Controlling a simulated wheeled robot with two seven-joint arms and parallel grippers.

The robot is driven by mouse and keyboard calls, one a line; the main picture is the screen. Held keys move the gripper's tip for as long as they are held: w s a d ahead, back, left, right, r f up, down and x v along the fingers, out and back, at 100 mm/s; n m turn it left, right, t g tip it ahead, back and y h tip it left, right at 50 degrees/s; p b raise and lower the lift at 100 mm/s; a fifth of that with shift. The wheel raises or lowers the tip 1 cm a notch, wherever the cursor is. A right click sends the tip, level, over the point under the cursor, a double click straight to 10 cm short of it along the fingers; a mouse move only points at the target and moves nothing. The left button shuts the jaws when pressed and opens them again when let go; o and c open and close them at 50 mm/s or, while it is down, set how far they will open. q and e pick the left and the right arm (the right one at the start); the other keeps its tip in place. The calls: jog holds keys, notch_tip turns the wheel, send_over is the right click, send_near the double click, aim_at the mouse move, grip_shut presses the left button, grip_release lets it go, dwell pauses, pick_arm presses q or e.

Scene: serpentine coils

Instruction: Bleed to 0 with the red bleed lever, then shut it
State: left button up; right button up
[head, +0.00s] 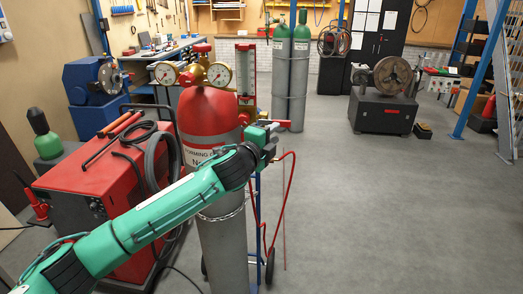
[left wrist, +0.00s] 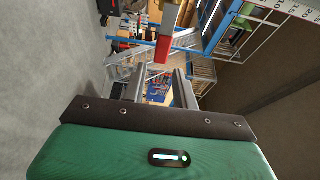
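The gas cylinder (head: 208,108) with a red top stands upright on a trolley. Its brass regulator carries a left gauge (head: 167,73) and a right gauge (head: 219,75); their needle readings are too small to tell. A red-edged flow tube (head: 246,70) stands at its right side. My left gripper (head: 272,130) is just right of the cylinder, below the flow tube. In the left wrist view its fingers (left wrist: 158,78) are apart with nothing between them. A red bar (left wrist: 163,48), seemingly the bleed lever, hangs just beyond the fingertips. I cannot make out the lever in the head view. My right gripper is not in view.
A red machine (head: 100,190) with cables stands left of the cylinder. Green-topped cylinders (head: 290,75) and a dark machine with a round plate (head: 392,78) stand farther back. The floor to the right is clear.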

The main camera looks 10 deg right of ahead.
pick_arm(q)
jog(key=b+v, duration=0.2)
jog(key=v, duration=0.3)
jog(key=shift+s+a, duration=0.3)
